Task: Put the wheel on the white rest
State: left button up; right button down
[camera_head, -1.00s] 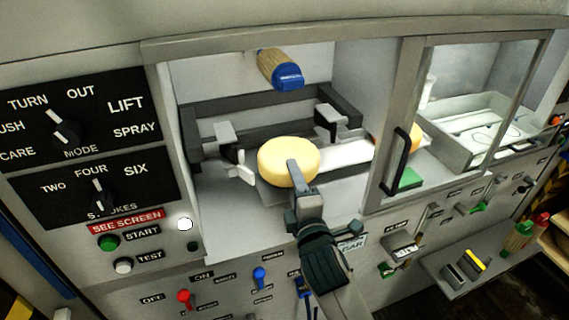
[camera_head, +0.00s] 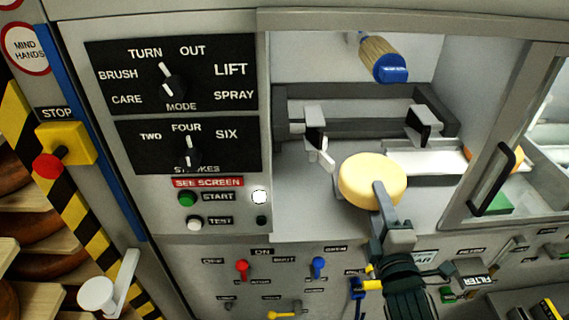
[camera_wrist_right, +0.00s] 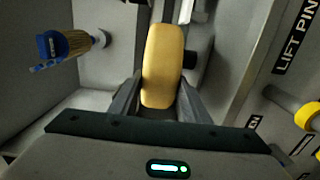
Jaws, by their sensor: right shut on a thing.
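The pale yellow cheese wheel (camera_head: 371,178) is at the front of the open chamber in the head view. My right gripper (camera_head: 381,192) is shut on its near edge. In the right wrist view the wheel (camera_wrist_right: 162,65) stands edge-on between the two fingers of my gripper (camera_wrist_right: 160,98). A white slab (camera_head: 432,158) lies in the chamber, behind and right of the wheel. A round white pad (camera_head: 96,293) on a pale arm is at the lower left; I cannot tell which of these is the white rest. My left gripper is out of view.
A blue-ended brush (camera_head: 385,60) hangs above the wheel. Two clamp blocks (camera_head: 315,118) (camera_head: 424,122) stand behind it. A sliding door with a black handle (camera_head: 494,180) is on the right. A yellow stop box (camera_head: 68,143) and shelves (camera_head: 25,250) are on the left.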

aim_at(94, 290)
jog(key=k+l+u, duration=0.2)
jog(key=u, duration=0.15)
jog(key=k+l+u, duration=0.2)
jog(key=u, duration=0.2)
jog(key=k+l+u, duration=0.1)
jog(key=k+u, duration=0.25)
jog(key=l+u, duration=0.15)
jog(key=u, duration=0.3)
jog(key=i+l+u, duration=0.1)
jog(key=l+u, duration=0.15)
jog(key=u, duration=0.2)
jog(key=l+u, duration=0.2)
jog(key=u, duration=0.25)
jog(key=l+u, duration=0.15)
jog(key=u, duration=0.3)
